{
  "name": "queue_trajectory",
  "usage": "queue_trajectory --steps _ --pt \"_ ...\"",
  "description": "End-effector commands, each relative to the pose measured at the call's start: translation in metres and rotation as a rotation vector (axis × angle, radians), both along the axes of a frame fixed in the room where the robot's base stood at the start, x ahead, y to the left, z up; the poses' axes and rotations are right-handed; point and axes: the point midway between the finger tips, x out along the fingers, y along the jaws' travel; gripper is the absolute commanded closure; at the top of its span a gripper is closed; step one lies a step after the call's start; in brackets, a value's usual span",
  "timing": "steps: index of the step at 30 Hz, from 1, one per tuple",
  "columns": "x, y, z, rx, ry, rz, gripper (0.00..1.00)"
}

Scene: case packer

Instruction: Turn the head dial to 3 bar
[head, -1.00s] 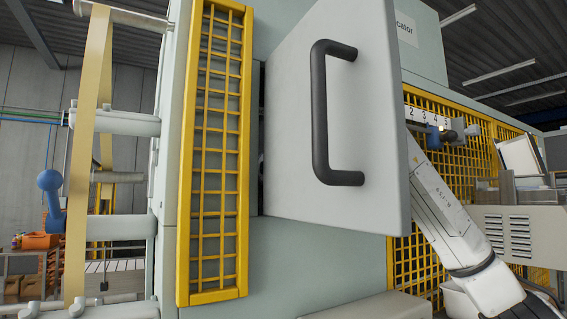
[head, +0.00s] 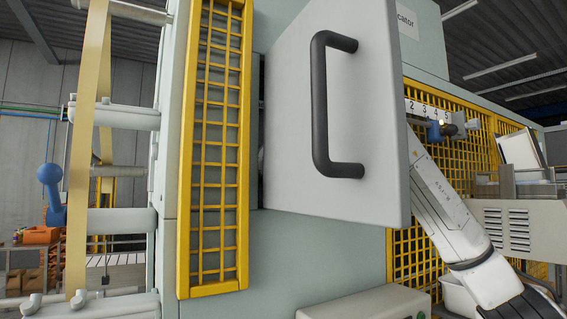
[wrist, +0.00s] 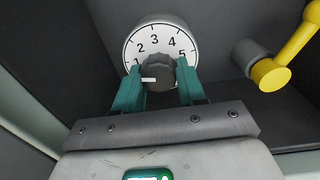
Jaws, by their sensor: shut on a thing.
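The head dial shows in the wrist view as a white round face (wrist: 186,44) numbered 1 to 5, with a dark grey knob (wrist: 158,68) at its middle. A white mark on the knob sits at its lower left, below the 1 and away from the 3. My gripper (wrist: 159,76) has its two teal fingers shut on the knob, one on each side. In the head view the gripper and dial are hidden; only part of my arm shows behind the open grey door.
The grey door (head: 285,110) with a black handle (head: 320,105) stands open in front. A yellow mesh guard (head: 216,150) is to its left. A numbered strip (head: 418,107) is at its right.

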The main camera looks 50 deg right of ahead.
Motion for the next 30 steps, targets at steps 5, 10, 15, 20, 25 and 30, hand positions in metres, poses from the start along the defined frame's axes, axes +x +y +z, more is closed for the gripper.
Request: queue_trajectory --steps 5,10,15,20,25,30 --pt "-0.0001 0.0004 -0.0022 0.037 -0.012 0.000 0.91" --pt "0.0001 0.0013 -0.0040 0.123 -0.040 0.002 0.91" --pt "0.0001 0.0019 -0.0051 0.256 -0.078 0.001 0.91" --pt "-0.0001 0.0022 -0.0046 0.402 -0.119 0.002 0.91" --pt "0.0000 0.0024 -0.0035 0.557 -0.164 0.002 0.91" --pt "0.0000 0.0026 -0.0029 0.714 -0.209 0.002 0.91"
